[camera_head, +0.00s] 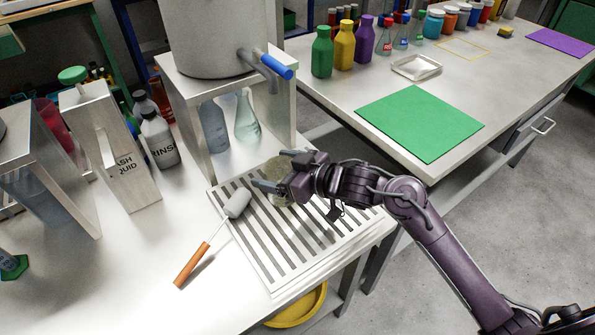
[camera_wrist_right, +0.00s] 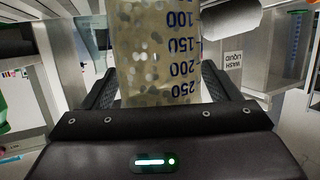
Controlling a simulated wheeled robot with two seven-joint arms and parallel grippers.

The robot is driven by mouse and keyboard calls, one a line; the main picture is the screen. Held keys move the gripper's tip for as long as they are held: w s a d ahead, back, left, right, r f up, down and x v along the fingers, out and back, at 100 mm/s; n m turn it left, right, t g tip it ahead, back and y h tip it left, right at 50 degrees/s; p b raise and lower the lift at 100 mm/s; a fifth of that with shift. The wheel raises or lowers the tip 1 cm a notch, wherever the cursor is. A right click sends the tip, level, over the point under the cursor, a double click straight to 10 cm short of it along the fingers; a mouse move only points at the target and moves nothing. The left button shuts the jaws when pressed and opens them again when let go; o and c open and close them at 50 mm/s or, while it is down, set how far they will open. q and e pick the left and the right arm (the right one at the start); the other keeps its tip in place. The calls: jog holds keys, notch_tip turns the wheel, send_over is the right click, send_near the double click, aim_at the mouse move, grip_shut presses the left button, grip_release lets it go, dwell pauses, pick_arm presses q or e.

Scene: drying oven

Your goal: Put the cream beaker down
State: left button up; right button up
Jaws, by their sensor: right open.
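The cream beaker (camera_head: 279,181) is at the back of the slatted rack (camera_head: 290,262), partly hidden by my right gripper (camera_head: 272,174). In the right wrist view the beaker (camera_wrist_right: 157,50) is cloudy and speckled, with dark blue scale marks. My right gripper is open, with a finger on each side of the beaker. I cannot tell whether the fingers touch it. The beaker's base is hidden in the head view. My left gripper is not in view.
A brush (camera_head: 237,204) with a wooden handle lies across the rack's left edge. A metal stand (camera_head: 190,110) carrying a large grey vessel (camera_head: 210,40) is behind. A wash liquid box (camera_head: 115,150) and rinse bottle (camera_head: 158,142) stand left.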

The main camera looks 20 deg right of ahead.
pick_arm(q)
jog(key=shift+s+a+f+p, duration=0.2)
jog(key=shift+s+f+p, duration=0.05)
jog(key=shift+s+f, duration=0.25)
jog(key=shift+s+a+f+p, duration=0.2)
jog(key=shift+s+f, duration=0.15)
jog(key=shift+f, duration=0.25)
pick_arm(e)
jog(key=v, duration=1.1)
jog(key=shift+s, duration=0.1)
